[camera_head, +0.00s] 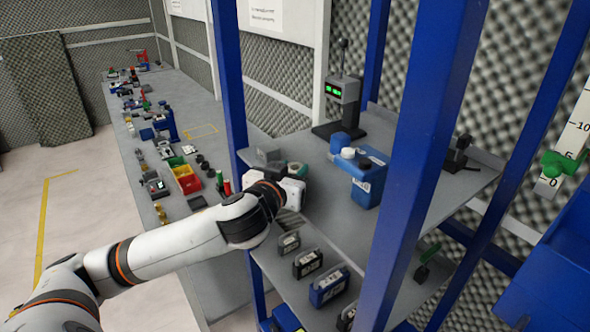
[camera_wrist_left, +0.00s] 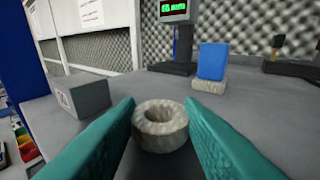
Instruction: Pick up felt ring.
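The felt ring (camera_wrist_left: 161,127) is a mottled grey-white, thick ring with its hole facing up. In the left wrist view it sits between the teal fingertips of my left gripper (camera_wrist_left: 160,108). The fingers stand apart with one on each side of the ring, close against its sides. I cannot tell whether they press on it or whether it touches the shelf. My right gripper is not in view.
A grey block (camera_wrist_left: 87,98) lies left of the ring. A blue block (camera_wrist_left: 212,62) on a pale base stands behind, right. A device with a green display (camera_head: 344,90) and a blue canister (camera_head: 368,180) share the shelf (camera_head: 425,178). Blue posts (camera_head: 228,80) frame the shelf.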

